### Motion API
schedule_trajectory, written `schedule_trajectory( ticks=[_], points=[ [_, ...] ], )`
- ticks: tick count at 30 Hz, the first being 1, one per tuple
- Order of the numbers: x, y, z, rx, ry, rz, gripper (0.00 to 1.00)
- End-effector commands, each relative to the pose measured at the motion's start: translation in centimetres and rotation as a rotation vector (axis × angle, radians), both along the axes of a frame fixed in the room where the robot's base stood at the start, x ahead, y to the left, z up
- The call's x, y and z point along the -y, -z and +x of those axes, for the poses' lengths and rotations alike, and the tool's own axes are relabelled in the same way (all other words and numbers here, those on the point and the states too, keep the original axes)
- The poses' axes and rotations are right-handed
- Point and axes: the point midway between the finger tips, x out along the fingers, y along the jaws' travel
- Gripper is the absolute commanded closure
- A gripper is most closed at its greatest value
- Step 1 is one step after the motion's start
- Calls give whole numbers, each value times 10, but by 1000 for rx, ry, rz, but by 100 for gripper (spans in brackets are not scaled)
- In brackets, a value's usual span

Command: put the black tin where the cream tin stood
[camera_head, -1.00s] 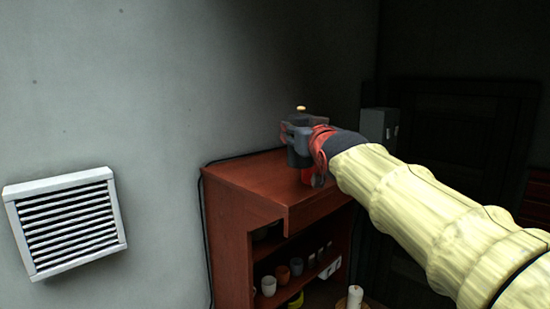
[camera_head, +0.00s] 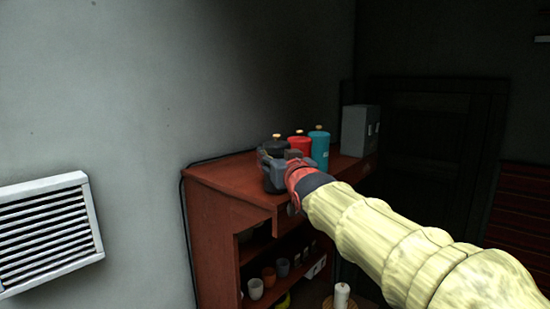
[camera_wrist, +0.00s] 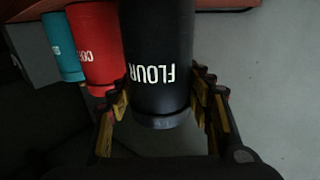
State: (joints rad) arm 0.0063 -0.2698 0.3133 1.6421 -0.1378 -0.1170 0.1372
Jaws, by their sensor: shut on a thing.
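The black tin (camera_head: 276,178), with a pale knob on its lid, is at the left end of a row of tins on top of the red-brown cabinet. In the wrist view the black tin (camera_wrist: 158,50) reads "FLOUR" upside down and sits between the fingers. My gripper (camera_head: 275,166) is shut on it; the fingers also show in the wrist view (camera_wrist: 165,100). Whether the tin's base touches the cabinet top I cannot tell. No cream tin shows in these frames.
A red tin (camera_head: 300,142) and a teal tin (camera_head: 319,148) stand right of the black tin. A grey box (camera_head: 359,130) is at the cabinet's right end. The cabinet top (camera_head: 225,175) is bare at left. Cups (camera_head: 269,276) sit on shelves below; a candle (camera_head: 342,296) stands in front.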

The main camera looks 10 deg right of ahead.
Motion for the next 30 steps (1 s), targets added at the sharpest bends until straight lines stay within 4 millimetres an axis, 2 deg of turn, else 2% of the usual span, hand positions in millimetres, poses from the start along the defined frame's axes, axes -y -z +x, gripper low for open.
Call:
schedule_trajectory(
  ticks=[5, 6, 15, 27, 30],
  points=[
    [0, 2, 0, -1, 0, 0, 77],
    [0, 4, 1, -2, 0, 0, 49],
    [0, 2, 1, -2, 0, 0, 32],
    [0, -1, 0, -1, 0, 0, 31],
    [0, 1, -13, 0, -1, -2, 31]
  ],
)
